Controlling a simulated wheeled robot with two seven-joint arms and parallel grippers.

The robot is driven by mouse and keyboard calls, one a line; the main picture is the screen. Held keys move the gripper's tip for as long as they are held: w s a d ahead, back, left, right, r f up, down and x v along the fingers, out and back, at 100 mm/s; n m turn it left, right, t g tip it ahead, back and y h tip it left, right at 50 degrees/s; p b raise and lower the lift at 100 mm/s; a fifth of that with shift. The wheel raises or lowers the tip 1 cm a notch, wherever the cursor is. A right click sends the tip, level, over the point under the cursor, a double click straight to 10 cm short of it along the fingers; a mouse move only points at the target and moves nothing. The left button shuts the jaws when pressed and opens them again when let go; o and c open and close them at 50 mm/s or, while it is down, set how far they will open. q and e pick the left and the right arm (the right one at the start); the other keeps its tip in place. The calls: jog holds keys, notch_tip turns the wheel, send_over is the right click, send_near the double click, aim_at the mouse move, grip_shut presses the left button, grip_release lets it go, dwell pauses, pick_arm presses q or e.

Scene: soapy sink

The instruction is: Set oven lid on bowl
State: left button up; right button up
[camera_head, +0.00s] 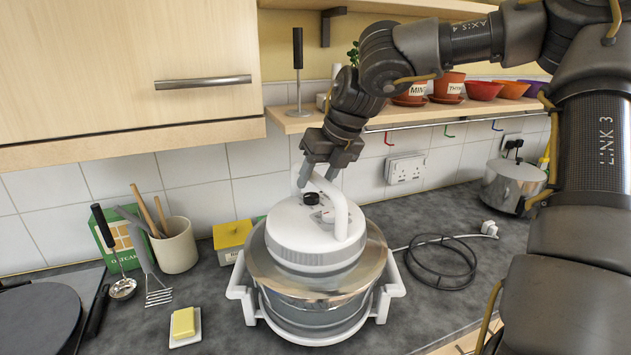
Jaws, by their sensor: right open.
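The white oven lid (305,245), with a curved handle (338,208), a black knob and a wide shiny rim, rests on top of the bowl (318,326). It looks roughly level; the far side of the contact is hidden. The bowl sits in a white stand (239,293) with side handles on the worktop. My right gripper (319,176) is open at the far upper end of the lid's handle, with a finger on either side of it. I cannot tell whether the fingers touch the handle. My left gripper is not in view.
A butter dish (185,326), a utensil pot (175,246) and a yellow box (231,238) stand left. A steel pot (513,184) is at the right. A shelf (420,112) with plant pots and bowls hangs behind.

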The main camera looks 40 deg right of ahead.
jog(key=a+b+v, duration=0.1)
jog(key=v, duration=0.8)
jog(key=shift+s+d+r+b, duration=0.25)
jog(key=shift+d+r+b, duration=0.15)
jog(key=shift+a, duration=0.1)
